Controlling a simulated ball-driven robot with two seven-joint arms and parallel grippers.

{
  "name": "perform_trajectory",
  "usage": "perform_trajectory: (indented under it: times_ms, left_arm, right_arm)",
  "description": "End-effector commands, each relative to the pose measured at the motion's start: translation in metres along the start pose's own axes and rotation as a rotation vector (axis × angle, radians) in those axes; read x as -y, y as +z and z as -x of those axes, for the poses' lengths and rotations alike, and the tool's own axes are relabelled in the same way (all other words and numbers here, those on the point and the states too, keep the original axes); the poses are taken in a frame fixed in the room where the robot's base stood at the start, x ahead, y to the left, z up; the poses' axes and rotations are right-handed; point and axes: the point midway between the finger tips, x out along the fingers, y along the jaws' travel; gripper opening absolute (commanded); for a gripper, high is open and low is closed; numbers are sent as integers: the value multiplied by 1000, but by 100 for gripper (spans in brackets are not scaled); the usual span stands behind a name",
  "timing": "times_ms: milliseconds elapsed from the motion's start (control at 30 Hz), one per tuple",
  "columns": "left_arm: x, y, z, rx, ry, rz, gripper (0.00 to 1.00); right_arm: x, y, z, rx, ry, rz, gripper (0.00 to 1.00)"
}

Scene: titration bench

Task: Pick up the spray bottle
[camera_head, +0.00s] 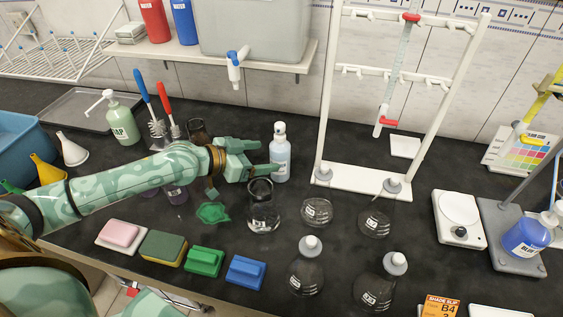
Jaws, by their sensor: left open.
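The spray bottle (281,160) is a pale blue, labelled bottle with a white top. It stands upright on the dark bench, left of the white burette stand. My left gripper (268,158) is at its left side, open, with its fingers pointing right toward the bottle. One finger is near the bottle's neck and the other near its body. I cannot tell whether they touch it. My right gripper is not in view.
A glass beaker (263,209) stands just in front of the bottle. Sponges (163,247) and coloured blocks lie along the front. A shelf (270,66) with a tank hangs behind.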

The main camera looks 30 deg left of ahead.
Motion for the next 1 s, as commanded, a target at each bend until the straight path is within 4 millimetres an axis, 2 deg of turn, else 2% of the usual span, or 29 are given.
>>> perform_trajectory:
  times_ms: [167,433,533,733,767,933,1000]
  left_arm:
    - [-1,0,-14,-1,1,0,74]
    - [-3,0,-56,-1,0,1,74]
    - [-3,0,-62,2,1,0,74]
    - [-3,-1,-62,2,0,-2,74]
    - [-3,-1,-62,2,0,-2,68]
    - [-3,-1,-62,2,0,-2,21]
    - [-2,-2,-62,0,0,-2,19]
  right_arm:
    - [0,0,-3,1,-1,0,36]
    - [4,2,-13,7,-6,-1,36]
    - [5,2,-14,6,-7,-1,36]
    - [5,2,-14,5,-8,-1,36]
    - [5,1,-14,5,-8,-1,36]
    - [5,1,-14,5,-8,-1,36]
    - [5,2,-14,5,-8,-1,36]
